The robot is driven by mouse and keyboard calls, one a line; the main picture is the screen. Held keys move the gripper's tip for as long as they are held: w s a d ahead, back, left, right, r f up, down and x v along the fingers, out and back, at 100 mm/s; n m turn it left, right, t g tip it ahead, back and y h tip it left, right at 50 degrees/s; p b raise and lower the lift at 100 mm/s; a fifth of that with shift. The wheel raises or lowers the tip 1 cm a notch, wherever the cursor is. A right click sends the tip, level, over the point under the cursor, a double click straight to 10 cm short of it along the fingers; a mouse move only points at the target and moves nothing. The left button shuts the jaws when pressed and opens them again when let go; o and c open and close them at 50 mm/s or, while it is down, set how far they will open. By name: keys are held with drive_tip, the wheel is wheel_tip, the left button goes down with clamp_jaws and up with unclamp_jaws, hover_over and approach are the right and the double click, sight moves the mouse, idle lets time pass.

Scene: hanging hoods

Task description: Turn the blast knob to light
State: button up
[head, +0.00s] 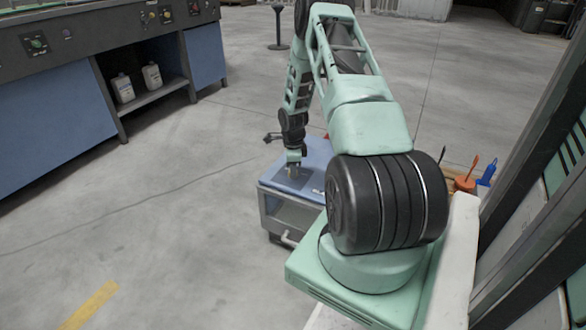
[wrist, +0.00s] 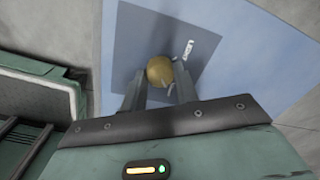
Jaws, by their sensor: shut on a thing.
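A round brass-coloured knob (wrist: 159,70) stands on a dark blue square plate (wrist: 135,50) in the wrist view. The plate lies on the blue top (head: 316,157) of a small cabinet in the head view. My gripper (wrist: 159,88) is shut on the knob, with one finger on each side of it. In the head view my gripper (head: 293,166) points down at the cabinet top, and the knob is too small to make out clearly. A small white label (wrist: 188,49) sits beside the knob; its writing and the knob's setting cannot be read.
A long blue bench (head: 50,125) with a dark control front stands at upper left, with two white bottles on its shelf (head: 160,90). An orange holder (head: 465,184) with tools and a blue bottle (head: 487,173) are at right.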

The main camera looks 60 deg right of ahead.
drive_tip(key=shift+r, duration=0.1)
drive_tip(key=n+p, duration=0.3)
drive_tip(key=n, duration=0.1)
drive_tip(key=shift+r+p, duration=0.1)
drive_tip(key=shift+p, duration=0.2)
drive_tip(key=n+p, duration=0.3)
drive_tip(key=n, duration=0.2)
drive_tip(key=shift+n, duration=0.3)
drive_tip(key=n+p, duration=0.1)
drive_tip(key=n, duration=0.4)
drive_tip(key=shift+d+y+p, duration=0.1)
drive_tip(key=shift+y+p, duration=0.2)
drive_tip(key=shift+p, duration=0.05)
drive_tip(key=shift+f+n+p, duration=0.2)
drive_tip(key=shift+n+p, duration=0.25)
drive_tip(key=shift+n, duration=2.05)
drive_tip(key=o, duration=1)
drive_tip(key=shift+c, duration=0.2)
